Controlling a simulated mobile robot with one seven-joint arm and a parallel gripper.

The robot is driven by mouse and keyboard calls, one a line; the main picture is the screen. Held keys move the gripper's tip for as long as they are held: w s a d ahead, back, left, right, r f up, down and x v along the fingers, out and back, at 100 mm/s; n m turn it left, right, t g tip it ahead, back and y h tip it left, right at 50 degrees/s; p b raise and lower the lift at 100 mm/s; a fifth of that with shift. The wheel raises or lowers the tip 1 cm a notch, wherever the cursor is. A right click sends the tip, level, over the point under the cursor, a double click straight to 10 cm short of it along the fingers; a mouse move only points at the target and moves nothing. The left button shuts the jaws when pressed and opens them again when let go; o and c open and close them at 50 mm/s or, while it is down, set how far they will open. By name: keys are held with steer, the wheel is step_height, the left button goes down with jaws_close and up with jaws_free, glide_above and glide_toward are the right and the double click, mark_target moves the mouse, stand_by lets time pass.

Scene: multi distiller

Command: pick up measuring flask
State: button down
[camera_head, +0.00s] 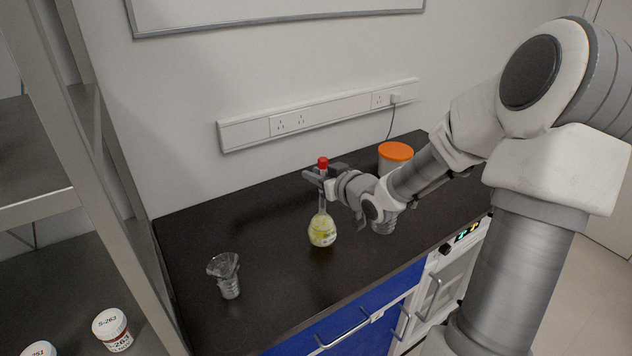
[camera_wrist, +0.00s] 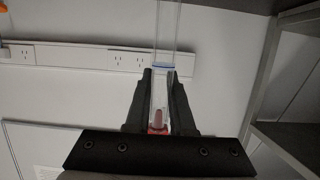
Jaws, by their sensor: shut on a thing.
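The measuring flask (camera_head: 322,230) has a round clear bulb with yellow liquid, a long thin neck and a red stopper. It is upright over the dark bench; I cannot tell whether its base touches the bench. My gripper (camera_head: 320,180) is shut around its neck just below the stopper. In the wrist view, the two dark fingers of my gripper (camera_wrist: 160,95) flank the clear neck of the flask (camera_wrist: 167,40), with the red stopper near the palm. The bulb is out of the wrist view.
A glass beaker with a funnel-like top (camera_head: 226,276) stands at the bench's front left. An orange-lidded container (camera_head: 396,153) stands behind my arm. A metal shelf (camera_head: 85,150) with labelled jars (camera_head: 112,328) is at the left. A socket strip (camera_head: 300,118) runs along the wall.

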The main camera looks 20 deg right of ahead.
steer(key=s+d+r+p, duration=0.4)
steer(key=d+r, duration=0.4)
steer(key=d, duration=0.3)
steer(key=shift+r+p, duration=0.4)
steer(key=shift+p, duration=0.25)
steer(key=shift+a, duration=0.1)
